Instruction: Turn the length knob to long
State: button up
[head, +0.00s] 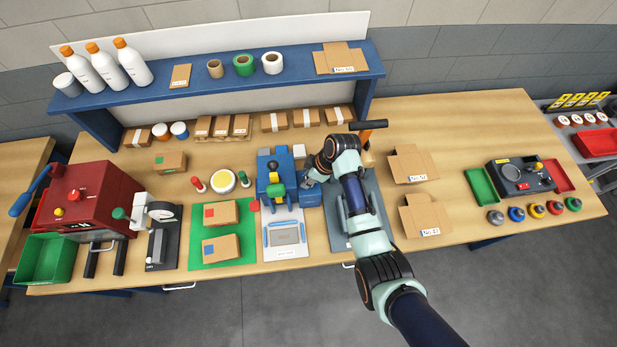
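A blue machine (268,165) stands at the middle of the bench, with a green and yellow part (275,186) on its front. A white plate (284,240) with a grey rectangle lies in front of it. My gripper (308,182) is at the right side of this machine, close to a lower blue block (308,197). Its fingers are small and partly hidden, so I cannot tell whether they are open or touching anything. No knob can be clearly picked out as the length knob, and no "long" mark is readable.
A red machine (95,198) and a green mat (222,257) with cartons are to the left. Open cartons (425,215) and a dark control box (521,176) are to the right. A blue shelf (290,88) runs behind. My arm covers part of a grey plate (345,235).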

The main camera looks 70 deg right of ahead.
grip_shut()
jog(key=shift+r, duration=0.1)
jog(key=m+h+p, duration=0.1)
jog(key=m+p, duration=0.1)
jog(key=shift+a+r+m+p, duration=0.1)
jog(key=shift+a+m+p, duration=0.05)
jog(key=shift+m+p, duration=0.15)
jog(key=m+h+p, duration=0.1)
jog(key=m+p, duration=0.1)
jog(key=m, duration=0.1)
jog(key=shift+a+m, duration=0.1)
jog(key=shift+m, duration=0.2)
jog(key=m+p, duration=0.1)
jog(key=m, duration=0.1)
jog(key=m+g+h+p, duration=0.1)
jog(key=m, duration=0.1)
jog(key=shift+w+a+h, duration=0.15)
jog(key=shift+h, duration=0.15)
jog(key=shift+w+f+m+g+h, duration=0.15)
jog(key=shift+m+g, duration=0.3)
jog(key=shift+m, duration=0.7)
jog(key=shift+s+f+m+g+h, duration=0.1)
jog(key=shift+m+g+h, duration=0.25)
jog(key=shift+m, duration=0.8)
